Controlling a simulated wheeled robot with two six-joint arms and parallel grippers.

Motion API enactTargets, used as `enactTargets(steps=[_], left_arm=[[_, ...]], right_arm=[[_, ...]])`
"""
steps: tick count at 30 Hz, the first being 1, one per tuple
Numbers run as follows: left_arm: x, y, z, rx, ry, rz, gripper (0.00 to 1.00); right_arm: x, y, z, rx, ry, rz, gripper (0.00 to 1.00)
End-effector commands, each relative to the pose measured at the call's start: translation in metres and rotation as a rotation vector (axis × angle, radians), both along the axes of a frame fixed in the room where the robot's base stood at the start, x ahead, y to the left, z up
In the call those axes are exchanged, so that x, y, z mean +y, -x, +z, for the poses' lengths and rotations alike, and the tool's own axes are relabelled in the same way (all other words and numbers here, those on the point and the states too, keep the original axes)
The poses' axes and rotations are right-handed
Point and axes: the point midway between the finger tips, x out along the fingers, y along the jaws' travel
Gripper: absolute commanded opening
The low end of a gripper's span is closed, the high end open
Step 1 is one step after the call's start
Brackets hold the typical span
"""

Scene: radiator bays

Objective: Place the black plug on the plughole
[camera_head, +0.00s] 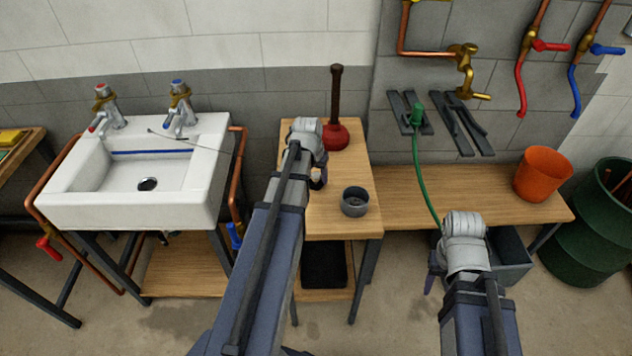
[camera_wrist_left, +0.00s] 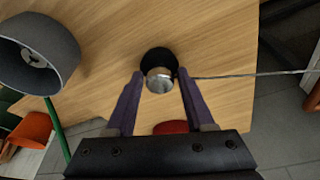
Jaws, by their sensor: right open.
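The black plug (camera_wrist_left: 158,57), with a shiny metal knob on it, is on the wooden table in the left wrist view. My left gripper (camera_wrist_left: 160,73) is open, with one finger on each side of the knob and a small gap to each. In the head view my left gripper (camera_head: 319,180) is over the small table, and the plug is hidden behind my arm. The plughole (camera_head: 148,184) is a dark round drain in the white sink (camera_head: 72,199) on the left, uncovered. My right gripper (camera_head: 432,273) is low, in front of the bench on the right.
A grey cup (camera_head: 355,201) stands right of my left gripper. A red plunger (camera_head: 335,138) stands behind it. A thin chain (camera_head: 215,147) runs from the sink toward the small table. An orange bucket (camera_head: 543,174) and a green hose (camera_head: 424,175) are at the right.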

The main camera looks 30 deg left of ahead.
Motion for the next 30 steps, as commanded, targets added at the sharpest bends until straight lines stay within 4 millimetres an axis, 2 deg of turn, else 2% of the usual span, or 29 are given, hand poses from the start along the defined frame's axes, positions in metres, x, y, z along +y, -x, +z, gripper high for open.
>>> enactTargets(steps=[1, 11, 23, 30], left_arm=[[0.000, 0.000, 0.000, 0.001, 0.000, 0.000, 0.38], [0.000, 0.000, -0.001, 0.002, 0.000, 0.000, 0.01], [0.000, 0.001, 0.000, 0.002, 0.000, 0.000, 0.00], [0.000, 0.000, 0.012, 0.002, 0.000, 0.000, 0.00]], right_arm=[[0.000, 0.000, 0.000, 0.000, 0.000, 0.000, 0.50], [0.000, 0.000, 0.000, 0.000, 0.000, 0.000, 0.50], [0.000, 0.000, 0.000, 0.000, 0.000, 0.000, 0.50], [0.000, 0.000, 0.012, 0.000, 0.000, 0.000, 0.50]])
